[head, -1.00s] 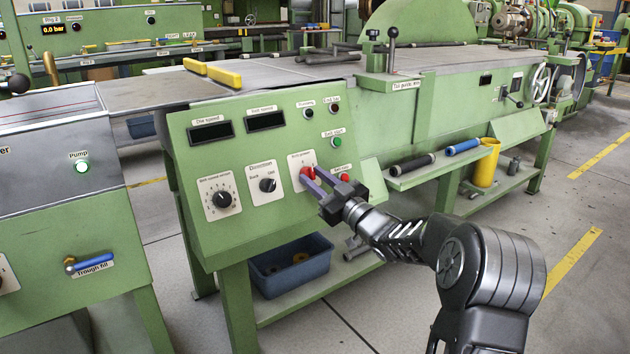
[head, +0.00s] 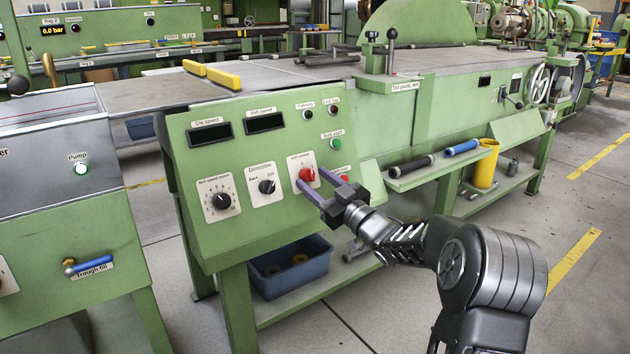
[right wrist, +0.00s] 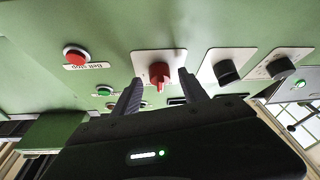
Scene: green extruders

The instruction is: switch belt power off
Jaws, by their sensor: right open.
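The belt power switch is a red rotary knob (head: 306,174) on a white plate, on the sloped green control panel (head: 232,232). My right gripper (head: 309,178) is open in front of it, one finger to each side. The right wrist view, which sees the panel upside down, shows the red knob (right wrist: 160,71) between the two spread fingers of the gripper (right wrist: 159,87). Gaps show on both sides of the knob there. The knob's grip stands roughly vertical in that view. The plate's lettering is too small to read. My left gripper is out of view.
A red belt stop button (right wrist: 76,55) is beside the knob in the wrist view. The green start button (head: 335,143) is above right of it. Black knobs (head: 266,187) (head: 222,201) are to the left. A blue bin (head: 291,266) stands under the panel.

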